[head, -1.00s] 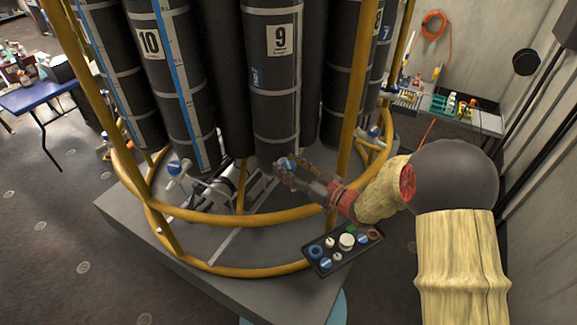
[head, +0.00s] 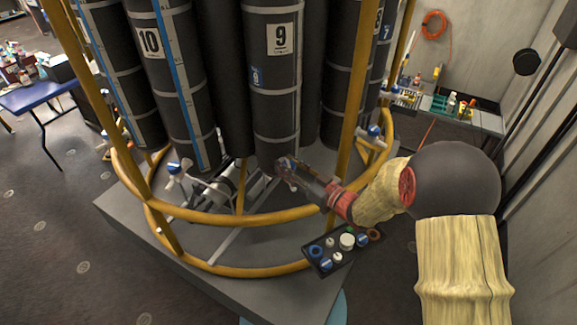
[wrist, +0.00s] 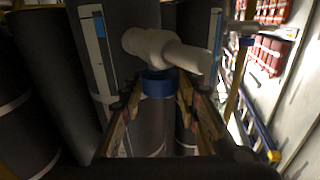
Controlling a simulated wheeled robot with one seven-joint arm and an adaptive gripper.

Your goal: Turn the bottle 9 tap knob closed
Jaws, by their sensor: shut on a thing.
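Bottle 9 (head: 274,95) is a tall dark cylinder with a white number label, standing upright in the yellow-railed frame. Its tap is at its foot, largely covered by my gripper (head: 287,167) in the head view. In the wrist view the white tap body (wrist: 165,50) lies across the top centre, with the blue knob (wrist: 158,84) just below it. My gripper's fingers (wrist: 156,108) stand on either side of the blue knob and are shut on it. The knob's exact angle is hard to tell.
The yellow rail (head: 250,217) curves around the bottles in front of my arm. Bottle 10 (head: 165,80) with its own blue-knobbed tap (head: 174,168) stands to the left. A dark tray of small parts (head: 328,262) sits at the platform edge. A blue table (head: 40,97) is far left.

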